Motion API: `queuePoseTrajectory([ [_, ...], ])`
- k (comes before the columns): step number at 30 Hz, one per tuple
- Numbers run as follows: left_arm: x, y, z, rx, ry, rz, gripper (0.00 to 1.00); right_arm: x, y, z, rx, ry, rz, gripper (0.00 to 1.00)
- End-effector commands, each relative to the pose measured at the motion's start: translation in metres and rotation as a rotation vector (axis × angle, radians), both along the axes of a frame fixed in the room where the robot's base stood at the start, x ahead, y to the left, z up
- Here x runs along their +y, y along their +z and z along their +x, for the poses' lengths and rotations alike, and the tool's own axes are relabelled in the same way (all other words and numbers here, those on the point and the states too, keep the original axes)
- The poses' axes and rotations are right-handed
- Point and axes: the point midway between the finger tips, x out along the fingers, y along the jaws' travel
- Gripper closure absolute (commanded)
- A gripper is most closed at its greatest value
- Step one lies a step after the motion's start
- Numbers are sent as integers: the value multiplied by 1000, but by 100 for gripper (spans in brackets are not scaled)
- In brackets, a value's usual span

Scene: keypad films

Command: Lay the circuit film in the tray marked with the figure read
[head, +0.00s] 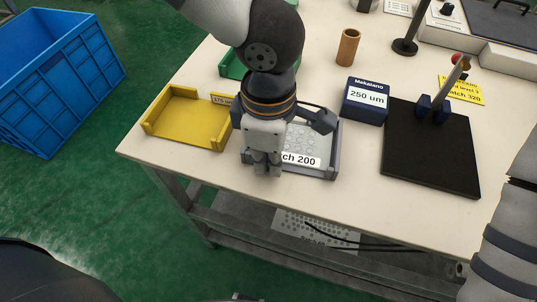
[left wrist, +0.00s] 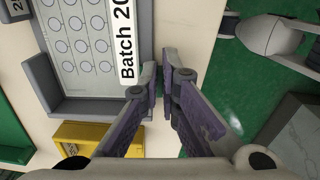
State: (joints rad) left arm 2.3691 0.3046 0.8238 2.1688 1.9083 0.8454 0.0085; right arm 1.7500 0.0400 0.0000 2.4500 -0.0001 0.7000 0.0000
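A pale film (head: 308,141) with rows of circles lies in a grey tray (head: 334,160). Its label reads "ch 200" in the head view and "Batch 20" in the left wrist view (left wrist: 85,45). My left gripper (head: 267,172) points down at the tray's front side and hides its left part. In the left wrist view its fingers (left wrist: 165,85) are a little apart with nothing between them, beside the label. A yellow tray (head: 188,118) stands empty at left, with a tag reading about "175". A green tray (head: 231,65) is partly hidden behind my arm. My right gripper is out of view.
A dark blue box (head: 365,101) reads "Mekalano 250 um". Right of it is a black plate (head: 430,155) with a small upright stand, and a yellow note (head: 465,91). A brown cylinder (head: 348,47) stands behind. A blue crate (head: 55,75) is on the green floor.

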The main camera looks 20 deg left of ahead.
Motion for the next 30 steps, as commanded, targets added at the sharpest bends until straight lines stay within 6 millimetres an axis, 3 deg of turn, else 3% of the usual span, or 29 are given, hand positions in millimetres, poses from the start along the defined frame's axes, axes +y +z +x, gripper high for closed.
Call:
queuePoseTrajectory([
  [6, 0, -1, 0, 0, 0, 0, 100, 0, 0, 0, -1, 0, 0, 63],
  [9, 0, -1, 0, 0, 0, 0, 74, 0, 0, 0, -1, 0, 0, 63],
  [10, 0, -1, 0, 0, 0, 0, 72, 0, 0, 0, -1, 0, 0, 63],
  [20, 0, 5, 1, -2, 1, -1, 72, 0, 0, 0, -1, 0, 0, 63],
  [30, 0, 89, 1, -4, 2, -3, 72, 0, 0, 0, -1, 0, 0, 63],
])
